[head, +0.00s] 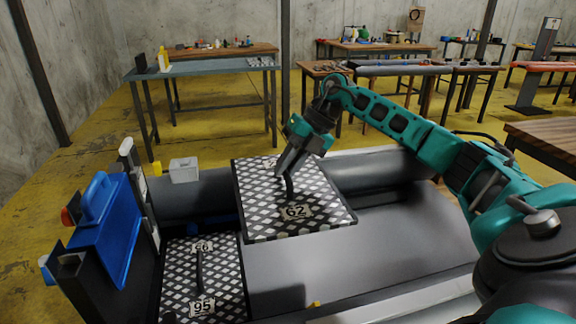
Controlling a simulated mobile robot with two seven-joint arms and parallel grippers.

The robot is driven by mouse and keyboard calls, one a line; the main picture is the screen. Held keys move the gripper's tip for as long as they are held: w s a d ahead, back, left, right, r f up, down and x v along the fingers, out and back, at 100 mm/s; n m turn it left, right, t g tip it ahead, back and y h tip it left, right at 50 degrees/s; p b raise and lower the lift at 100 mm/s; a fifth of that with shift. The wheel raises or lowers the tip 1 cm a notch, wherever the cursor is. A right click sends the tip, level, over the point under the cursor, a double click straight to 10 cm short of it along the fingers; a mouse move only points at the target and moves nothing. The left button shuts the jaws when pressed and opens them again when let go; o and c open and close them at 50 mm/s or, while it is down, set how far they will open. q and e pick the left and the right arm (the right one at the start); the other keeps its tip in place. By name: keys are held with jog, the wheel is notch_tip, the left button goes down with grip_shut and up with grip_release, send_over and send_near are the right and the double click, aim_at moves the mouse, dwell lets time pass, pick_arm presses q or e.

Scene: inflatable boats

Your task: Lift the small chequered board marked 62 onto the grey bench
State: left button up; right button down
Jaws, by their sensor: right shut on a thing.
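The small chequered board marked 62 (322,215) is in the middle of the head view, black and white with a dark handle. My right gripper (287,172) comes in from the right and is shut on that handle from above. The grey bench (350,255) is the broad flat surface below and to the right of the board. The board overlaps the bench's back left part; I cannot tell whether it touches the bench or hangs just above it. Its underside is hidden. My left gripper is not in view.
Another chequered board (180,277), with labels including 95, lies at the lower left. A blue case-like thing (105,235) stands left of it. A dark tube (375,172) runs behind the bench, with a small white box (184,170) on its left.

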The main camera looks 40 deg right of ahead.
notch_tip(320, 180, up, 2)
jog(key=shift+r+p, duration=0.1)
jog(key=shift+p, duration=0.6)
jog(key=shift+r+p, duration=0.65)
jog(key=shift+p, duration=0.05)
pick_arm(q)
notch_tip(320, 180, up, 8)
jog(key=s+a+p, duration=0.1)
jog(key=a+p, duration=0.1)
jog(key=p, duration=0.6)
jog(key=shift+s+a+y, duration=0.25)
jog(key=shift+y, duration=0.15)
pick_arm(e)
notch_tip(320, 180, up, 8)
jog(key=shift+r, duration=0.15)
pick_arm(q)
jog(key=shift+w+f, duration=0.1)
